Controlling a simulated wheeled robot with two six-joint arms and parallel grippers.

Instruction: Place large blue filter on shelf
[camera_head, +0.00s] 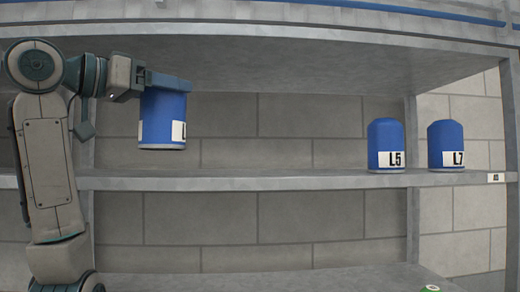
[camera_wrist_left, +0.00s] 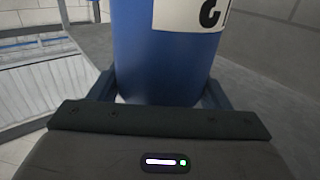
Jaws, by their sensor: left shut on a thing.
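The large blue filter (camera_head: 162,118) has a white label, mostly turned to the right and partly out of sight in the head view. My left gripper (camera_head: 165,84) is shut on it near its top and holds it upright. The filter's bottom appears a little above the level of the middle shelf board (camera_head: 270,179). In the left wrist view the blue filter (camera_wrist_left: 155,60) stands between the two fingers, its label cut off by the top edge. My right gripper is not in view.
Two blue filters stand on the middle shelf at the right, one marked L5 (camera_head: 386,147) and one marked L7 (camera_head: 446,147). The shelf between the held filter and L5 is clear. An upper shelf board (camera_head: 300,50) hangs overhead. A green object (camera_head: 430,288) shows at the bottom right.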

